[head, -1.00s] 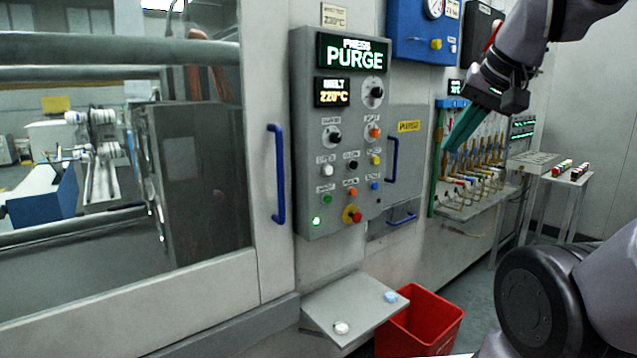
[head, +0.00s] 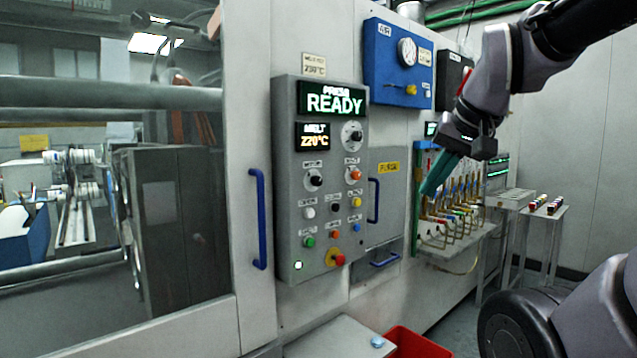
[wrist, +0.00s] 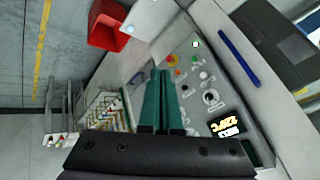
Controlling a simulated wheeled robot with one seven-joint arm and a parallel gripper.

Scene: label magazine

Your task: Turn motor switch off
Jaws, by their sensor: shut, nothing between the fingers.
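The grey control panel (head: 290,225) is in the middle of the head view, with a display (head: 333,100) reading "PRESS READY" and a melt display (head: 313,137) at 220°C. The small labels are too blurred to tell which control is the motor switch. My gripper (head: 430,190) has green fingers, shut and empty, to the right of the panel and apart from it. In the wrist view the shut fingers (wrist: 158,75) point along the panel (wrist: 185,45).
A blue air box (head: 380,65) hangs upper right of the panel. Brass valves and hoses (head: 455,205) stand behind my gripper. Blue handles (head: 258,220) stick out left and right of the panel. A red bin (head: 415,345) and a grey ledge (head: 335,340) are below.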

